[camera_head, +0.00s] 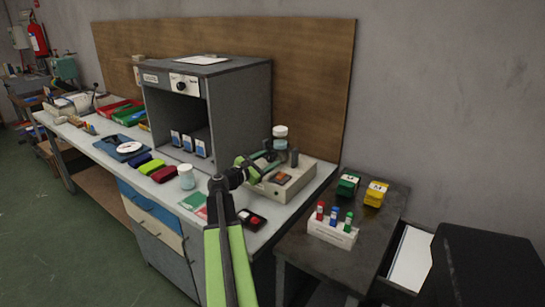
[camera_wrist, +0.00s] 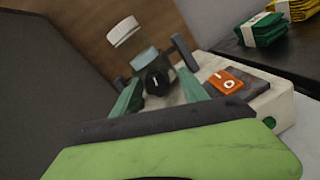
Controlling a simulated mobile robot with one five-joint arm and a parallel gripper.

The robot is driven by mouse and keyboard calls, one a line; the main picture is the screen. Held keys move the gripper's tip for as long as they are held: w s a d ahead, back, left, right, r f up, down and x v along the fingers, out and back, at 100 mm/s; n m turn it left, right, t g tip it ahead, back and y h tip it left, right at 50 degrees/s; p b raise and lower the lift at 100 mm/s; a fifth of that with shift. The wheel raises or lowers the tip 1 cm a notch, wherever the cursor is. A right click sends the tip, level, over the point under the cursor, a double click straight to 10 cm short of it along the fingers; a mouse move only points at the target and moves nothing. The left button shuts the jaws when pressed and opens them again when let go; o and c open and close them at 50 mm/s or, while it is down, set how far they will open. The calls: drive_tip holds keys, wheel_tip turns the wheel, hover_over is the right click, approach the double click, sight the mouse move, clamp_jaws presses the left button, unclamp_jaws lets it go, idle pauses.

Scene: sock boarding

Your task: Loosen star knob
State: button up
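The star knob (camera_wrist: 157,78) is a small dark knob with a pale mark. It shows in the wrist view in front of a jar-like clear part, on the beige machine (camera_wrist: 275,100). My gripper (camera_wrist: 150,64) is open, with one green, dark-tipped finger on each side of the knob. I cannot tell whether either finger touches it. In the head view my gripper (camera_head: 263,164) reaches over the left part of the beige machine (camera_head: 300,181), and the knob is not clearly visible there.
A clear jar with a white lid (camera_head: 280,131) stands upright at the machine's back. An orange switch (camera_wrist: 227,80) is right of the knob. A grey cabinet (camera_head: 240,105) stands close on the left. A vial rack (camera_head: 332,232) and green and yellow bundles (camera_head: 375,193) are on the dark side table.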

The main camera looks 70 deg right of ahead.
drive_tip(key=v, duration=1.7)
drive_tip(key=shift+a, duration=0.2)
drive_tip(key=shift+w+r, duration=0.1)
